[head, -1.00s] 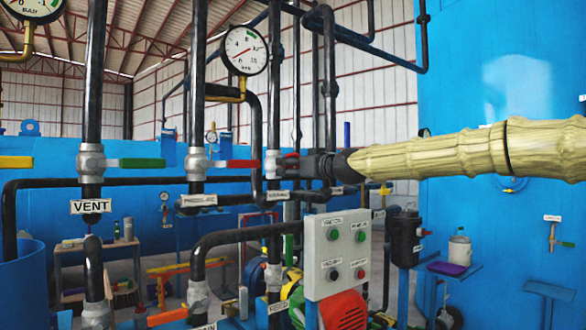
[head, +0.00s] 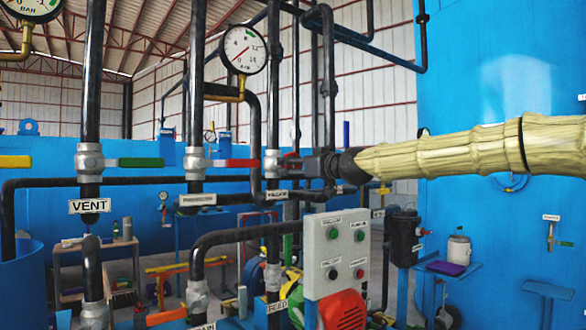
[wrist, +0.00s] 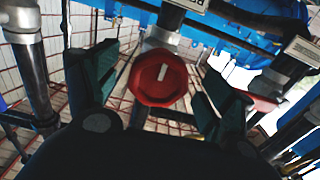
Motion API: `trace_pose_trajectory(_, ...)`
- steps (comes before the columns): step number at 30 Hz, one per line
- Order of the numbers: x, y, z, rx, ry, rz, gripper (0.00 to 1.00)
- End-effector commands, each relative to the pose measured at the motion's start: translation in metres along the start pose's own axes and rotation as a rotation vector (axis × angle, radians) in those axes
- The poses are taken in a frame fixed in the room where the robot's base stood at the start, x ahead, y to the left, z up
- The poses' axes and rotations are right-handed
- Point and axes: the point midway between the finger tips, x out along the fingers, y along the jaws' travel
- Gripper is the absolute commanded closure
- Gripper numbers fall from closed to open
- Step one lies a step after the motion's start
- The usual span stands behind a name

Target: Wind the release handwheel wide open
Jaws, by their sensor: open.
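The release handwheel is a small red knob with a white mark, seen nearly face-on in the wrist view (wrist: 159,78). In the head view only part of its red edge shows (head: 291,158), by a vertical black pipe and largely hidden by my gripper. My gripper (wrist: 157,88) is open, with one dark finger on each side of the red wheel. Gaps show between both fingers and its rim. In the head view my gripper (head: 312,165) is level with the wheel, coming in from the right.
A red lever (head: 236,163) and a green lever (head: 142,162) stand on neighbouring pipes to the left. A pressure gauge (head: 244,49) hangs above. A grey push-button box (head: 334,253) stands below my gripper. Black pipes crowd the wheel.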

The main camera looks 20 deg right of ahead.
Motion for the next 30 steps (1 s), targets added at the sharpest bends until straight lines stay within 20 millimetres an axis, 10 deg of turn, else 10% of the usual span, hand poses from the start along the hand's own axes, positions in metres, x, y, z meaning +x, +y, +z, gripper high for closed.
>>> trace_pose_trajectory(12,-0.046,0.001,0.001,0.001,-0.001,0.0,0.18)
trace_pose_trajectory(30,-0.054,0.001,0.001,0.001,-0.001,0.0,0.18)
